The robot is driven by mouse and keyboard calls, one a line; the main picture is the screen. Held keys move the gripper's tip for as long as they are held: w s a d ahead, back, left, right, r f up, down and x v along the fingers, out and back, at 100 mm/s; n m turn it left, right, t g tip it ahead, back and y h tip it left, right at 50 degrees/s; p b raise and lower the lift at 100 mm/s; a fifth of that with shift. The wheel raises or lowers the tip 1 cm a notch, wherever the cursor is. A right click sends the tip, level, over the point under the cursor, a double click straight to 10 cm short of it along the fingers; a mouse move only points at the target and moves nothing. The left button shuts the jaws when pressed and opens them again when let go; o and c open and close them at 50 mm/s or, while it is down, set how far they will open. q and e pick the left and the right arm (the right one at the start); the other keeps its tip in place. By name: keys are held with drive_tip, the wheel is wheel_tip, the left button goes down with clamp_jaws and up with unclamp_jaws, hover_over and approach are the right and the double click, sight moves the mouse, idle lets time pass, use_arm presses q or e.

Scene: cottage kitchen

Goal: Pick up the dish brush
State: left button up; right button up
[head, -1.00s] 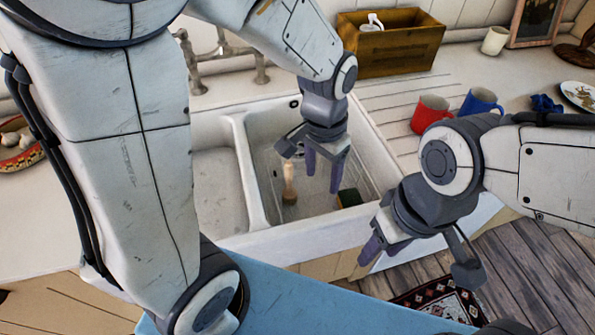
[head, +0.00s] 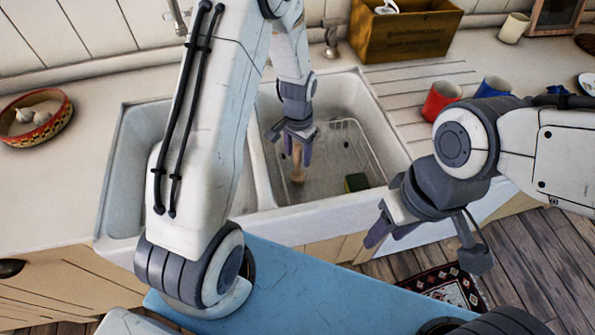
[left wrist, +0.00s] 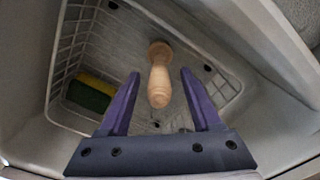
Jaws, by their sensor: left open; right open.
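The dish brush shows as a pale wooden handle (left wrist: 159,80) in the left wrist view, standing up from the right basin of the sink. In the head view the handle (head: 298,165) is partly covered by my left gripper (head: 297,155). In the left wrist view my left gripper (left wrist: 158,98) is open, with its purple fingers on either side of the handle and a gap on each side. My right gripper (head: 374,224) is open and empty in front of the sink's right front corner.
A wire rack (head: 352,139) lines the right basin, with a green and yellow sponge (head: 356,182) in it. Red (head: 441,100) and blue (head: 493,88) mugs stand right of the sink. A wooden crate (head: 405,35) is behind; a garlic bowl (head: 36,118) stands left.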

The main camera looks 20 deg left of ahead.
sight(298, 165)
use_arm(q)
drive_tip(key=shift+f, duration=1.5)
clamp_jaws()
